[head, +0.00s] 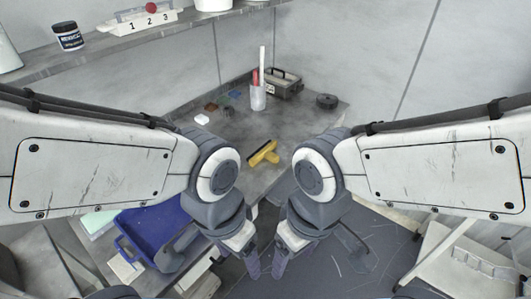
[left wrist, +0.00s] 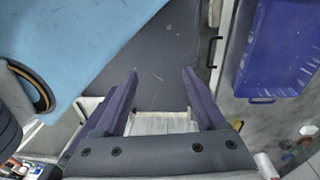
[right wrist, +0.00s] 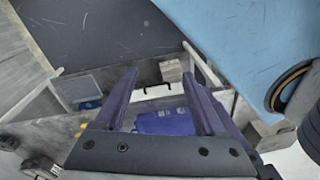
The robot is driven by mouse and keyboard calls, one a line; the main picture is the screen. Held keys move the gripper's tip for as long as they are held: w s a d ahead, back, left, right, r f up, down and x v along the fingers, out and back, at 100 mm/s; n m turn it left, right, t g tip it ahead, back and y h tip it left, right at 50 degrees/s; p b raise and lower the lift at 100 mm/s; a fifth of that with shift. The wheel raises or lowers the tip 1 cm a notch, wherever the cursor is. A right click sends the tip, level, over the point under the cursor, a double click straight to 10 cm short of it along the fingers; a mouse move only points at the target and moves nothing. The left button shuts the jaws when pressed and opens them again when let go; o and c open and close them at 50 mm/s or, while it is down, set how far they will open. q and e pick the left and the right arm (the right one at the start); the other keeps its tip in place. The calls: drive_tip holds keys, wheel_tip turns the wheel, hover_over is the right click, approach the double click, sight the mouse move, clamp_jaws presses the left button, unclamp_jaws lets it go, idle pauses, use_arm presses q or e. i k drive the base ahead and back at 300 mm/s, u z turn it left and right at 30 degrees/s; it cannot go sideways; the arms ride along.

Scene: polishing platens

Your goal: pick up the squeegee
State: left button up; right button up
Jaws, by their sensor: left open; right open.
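The squeegee (head: 263,153) is yellow with a dark edge and lies on the grey worktop, beyond my two arms in the head view. My left gripper (head: 248,264) points down in front of the worktop, well short of the squeegee. It is open and empty, and its spread fingers show in the left wrist view (left wrist: 160,75). My right gripper (head: 280,262) hangs close beside the left one, also pointing down. It is open and empty in the right wrist view (right wrist: 159,78). I cannot make out the squeegee in either wrist view.
A cup with upright tools (head: 258,97), a dark toolbox (head: 285,86) and a black round object (head: 327,101) stand farther back. A white block (head: 202,119) lies left. A blue tray (head: 150,232) is at lower left. A shelf (head: 110,62) runs along the wall.

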sight(264, 151)
drive_tip(key=z, duration=1.65)
drive_tip(key=i, duration=1.55)
drive_tip(key=u, duration=1.5)
drive_tip(key=i, duration=0.7)
drive_tip(key=u, duration=1.5)
